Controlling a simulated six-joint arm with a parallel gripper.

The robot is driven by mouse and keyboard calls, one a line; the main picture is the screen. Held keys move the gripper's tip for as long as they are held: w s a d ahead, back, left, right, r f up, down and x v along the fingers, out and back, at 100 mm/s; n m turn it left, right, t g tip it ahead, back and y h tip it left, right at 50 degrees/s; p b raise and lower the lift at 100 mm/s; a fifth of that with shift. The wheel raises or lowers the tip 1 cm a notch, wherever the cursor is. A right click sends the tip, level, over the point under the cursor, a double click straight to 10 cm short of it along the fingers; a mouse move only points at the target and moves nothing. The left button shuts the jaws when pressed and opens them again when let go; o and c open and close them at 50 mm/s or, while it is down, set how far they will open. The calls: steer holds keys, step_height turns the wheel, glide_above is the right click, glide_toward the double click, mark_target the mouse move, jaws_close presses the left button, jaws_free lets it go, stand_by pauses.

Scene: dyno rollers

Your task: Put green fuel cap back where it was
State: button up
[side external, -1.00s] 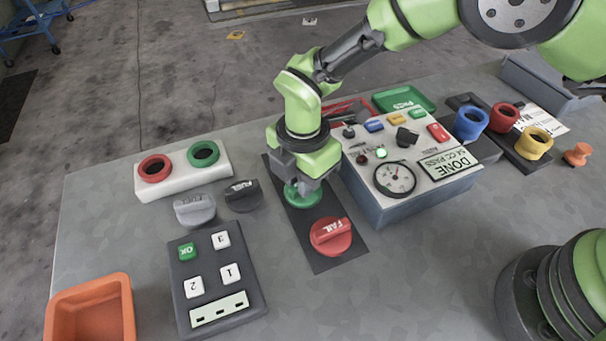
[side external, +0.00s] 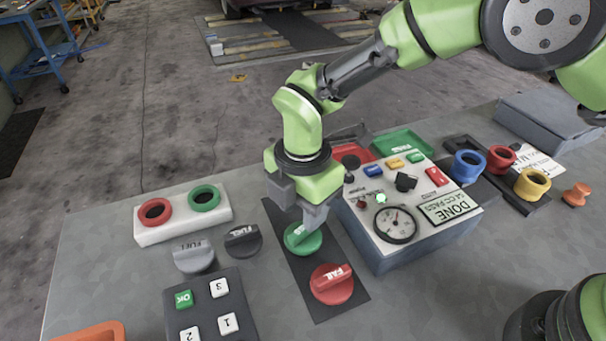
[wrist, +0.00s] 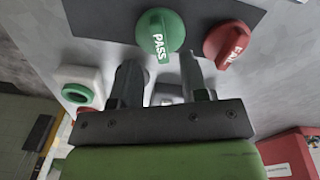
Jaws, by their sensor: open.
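The green fuel cap (side external: 303,240), marked PASS, sits on a dark mat (side external: 277,215) beside the red FAIL cap (side external: 331,284). The green cap also shows whole in the wrist view (wrist: 160,32), with the red cap (wrist: 230,42) to its right. My gripper (side external: 312,212) is open just above the green cap and hides part of its upper right edge in the side view. In the wrist view the fingers of my gripper (wrist: 160,78) are apart with nothing held between them. A white holder (side external: 183,216) with a red ring (side external: 155,212) and a green ring (side external: 204,198) stands at left.
A grey cap (side external: 193,255) and a black cap (side external: 242,242) lie left of the mat. A keypad (side external: 245,300) is in front of them. A gauge box (side external: 405,250) stands close on the right. Blue, red and yellow rings (side external: 533,182) stand farther right.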

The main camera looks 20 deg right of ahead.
step_height(320, 180, up, 8)
stand_by(0.4)
steer(key=s+d+r+m+t+y, duration=0.1)
steer(key=s+d+r+m+t, duration=0.1)
steer(key=d+r+m, duration=0.5)
steer(key=s+d+r+m+t+y, duration=0.1)
steer(key=s+d+r+m, duration=0.2)
steer(key=d+r+m, duration=0.4)
steer(key=s+d+r+m+t, duration=0.1)
steer(key=s+d+m+t, duration=0.1)
steer(key=s+d+m, duration=0.2)
steer(key=s+d+r+m+t, duration=0.1)
steer(key=s+d+m+t, duration=0.1)
steer(key=s+m, duration=0.6)
steer(key=shift+s+d+m, duration=0.3)
steer(key=shift+s+d, duration=0.2)
steer(key=shift+d, duration=0.35)
